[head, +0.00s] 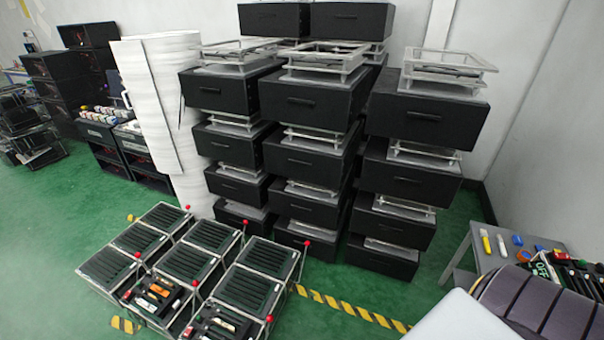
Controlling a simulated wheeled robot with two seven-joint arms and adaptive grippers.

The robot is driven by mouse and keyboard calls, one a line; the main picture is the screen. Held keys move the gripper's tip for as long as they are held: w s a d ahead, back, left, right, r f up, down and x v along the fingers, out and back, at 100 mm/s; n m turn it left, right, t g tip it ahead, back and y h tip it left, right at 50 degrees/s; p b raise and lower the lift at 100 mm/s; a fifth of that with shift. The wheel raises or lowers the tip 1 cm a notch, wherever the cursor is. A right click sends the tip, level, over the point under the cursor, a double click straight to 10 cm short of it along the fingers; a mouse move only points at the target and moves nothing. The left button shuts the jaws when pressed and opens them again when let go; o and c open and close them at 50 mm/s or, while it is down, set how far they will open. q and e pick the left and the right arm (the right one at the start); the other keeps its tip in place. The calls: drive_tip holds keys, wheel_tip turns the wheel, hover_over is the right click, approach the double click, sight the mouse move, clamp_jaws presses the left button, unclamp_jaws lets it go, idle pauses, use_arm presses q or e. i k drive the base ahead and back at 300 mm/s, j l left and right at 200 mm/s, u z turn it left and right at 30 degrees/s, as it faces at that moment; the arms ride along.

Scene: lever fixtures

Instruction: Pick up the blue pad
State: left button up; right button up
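A small blue item (517,240), perhaps the blue pad, lies on the grey table (465,262) at the right. It is too small to make out its exact shape. A yellow item (485,241) and a white item (501,246) lie to its left. Neither of my grippers is in view.
Metal-framed fixtures (160,216) with red-knobbed levers stand on the green floor at the lower left. Stacked black boxes (433,117) fill the middle. Several dark and coloured items (560,268) crowd the table's right part. Yellow-black tape (350,309) marks the floor.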

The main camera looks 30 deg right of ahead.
sight(517, 240)
drive_tip(key=z, duration=2.85)
